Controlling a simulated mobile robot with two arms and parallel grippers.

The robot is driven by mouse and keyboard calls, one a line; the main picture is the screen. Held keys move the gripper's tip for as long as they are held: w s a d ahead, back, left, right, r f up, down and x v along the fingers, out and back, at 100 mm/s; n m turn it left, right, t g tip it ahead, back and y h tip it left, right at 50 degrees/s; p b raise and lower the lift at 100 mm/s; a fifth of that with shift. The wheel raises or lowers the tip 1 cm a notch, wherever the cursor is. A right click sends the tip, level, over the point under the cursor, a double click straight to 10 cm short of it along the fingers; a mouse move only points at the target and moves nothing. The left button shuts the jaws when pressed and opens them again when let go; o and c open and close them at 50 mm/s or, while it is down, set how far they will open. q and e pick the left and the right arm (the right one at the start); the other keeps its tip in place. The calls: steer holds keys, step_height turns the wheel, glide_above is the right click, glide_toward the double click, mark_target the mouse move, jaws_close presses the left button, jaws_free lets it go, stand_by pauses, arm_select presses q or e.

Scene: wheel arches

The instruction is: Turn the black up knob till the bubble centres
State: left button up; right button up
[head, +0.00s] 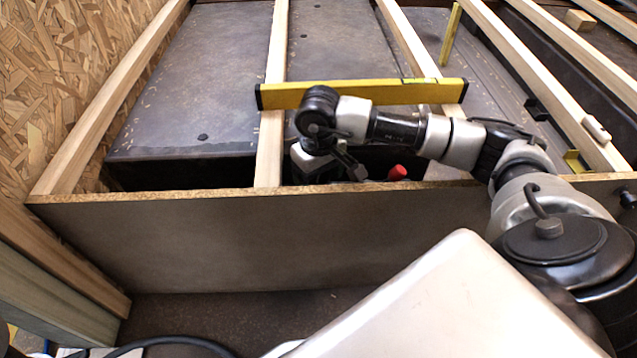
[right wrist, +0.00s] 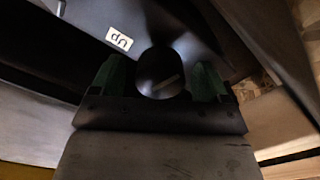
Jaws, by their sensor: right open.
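The black up knob (right wrist: 160,72) is round with a pale line on its face. It sits between the two green-padded fingers of my right gripper (right wrist: 162,82) in the right wrist view. The fingers are open, one on each side of the knob; contact with it cannot be told. A white label reading "up" (right wrist: 118,39) is on the dark surface beside it. In the head view my right gripper (head: 330,165) reaches down behind the front board, and the black knob is hidden there. A yellow spirit level (head: 285,95) lies across the wooden battens; its bubble cannot be read. My left gripper is out of view.
A red knob (head: 397,172) stands just right of my right gripper, behind the front board (head: 230,240). Wooden battens (head: 272,140) run away on both sides. An OSB wall (head: 45,90) closes the left side. A small wood block (head: 579,19) lies far right.

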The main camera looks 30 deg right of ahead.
steer(key=shift+f, duration=0.3)
steer(key=c, duration=0.9)
steer(key=shift+r+m, duration=0.1)
steer(key=shift+m, duration=0.2)
